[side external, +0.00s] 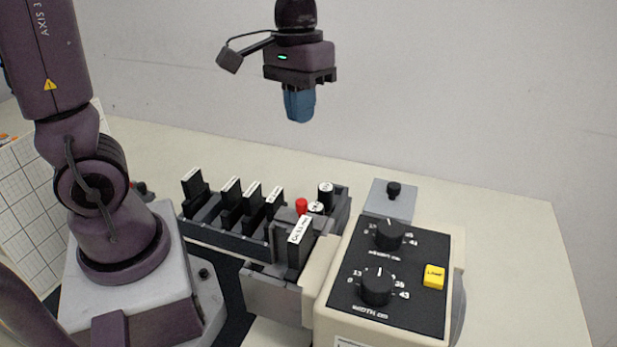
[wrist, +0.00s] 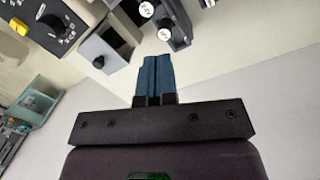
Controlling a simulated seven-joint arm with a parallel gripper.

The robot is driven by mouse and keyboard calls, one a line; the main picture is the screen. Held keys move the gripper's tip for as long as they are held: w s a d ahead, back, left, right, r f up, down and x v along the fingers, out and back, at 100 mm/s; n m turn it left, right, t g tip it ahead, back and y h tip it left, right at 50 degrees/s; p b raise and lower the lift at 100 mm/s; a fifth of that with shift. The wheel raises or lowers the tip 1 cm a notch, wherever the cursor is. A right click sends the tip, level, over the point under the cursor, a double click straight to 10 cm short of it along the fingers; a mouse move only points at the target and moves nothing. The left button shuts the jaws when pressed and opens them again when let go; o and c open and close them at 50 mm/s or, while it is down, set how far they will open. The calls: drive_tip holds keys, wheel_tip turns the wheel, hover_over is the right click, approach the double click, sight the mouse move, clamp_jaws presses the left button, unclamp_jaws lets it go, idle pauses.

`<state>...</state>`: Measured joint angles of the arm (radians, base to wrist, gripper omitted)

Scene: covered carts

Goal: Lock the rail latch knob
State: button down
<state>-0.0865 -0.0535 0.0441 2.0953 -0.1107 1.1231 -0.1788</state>
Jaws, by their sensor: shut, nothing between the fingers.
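My gripper (side external: 299,119) hangs high above the cart, with its blue fingers pointing down. The fingers are together and empty; they also show in the wrist view (wrist: 155,60). A small black knob (side external: 393,189) stands on a grey plate (side external: 380,205) behind the dial panel, below and right of my gripper. A red knob (side external: 301,206) sits by the rail rack, near black cylinders with white labelled tops (side external: 326,190). No label tells me which of these knobs is the rail latch. My gripper touches none of them.
The dial panel (side external: 360,318) carries two black dials and a yellow button (side external: 434,276). A dark rack (side external: 225,236) with several upright labelled black blocks stands left of it. The pale surface at the right is clear.

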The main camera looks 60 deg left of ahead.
sight(301, 212)
drive_tip(key=w+n+g+h, duration=0.1)
drive_tip(key=w+n, duration=0.1)
drive_tip(key=w+n+g+h, duration=0.1)
drive_tip(key=w+n+g, duration=0.1)
drive_tip(key=shift+w+r+n, duration=0.15)
drive_tip(key=shift+n, duration=0.25)
drive_tip(key=s+d+f, duration=0.5)
drive_tip(key=f, duration=0.4)
drive_tip(key=shift+s+d+f, duration=0.15)
drive_tip(key=shift+s+d, duration=0.1)
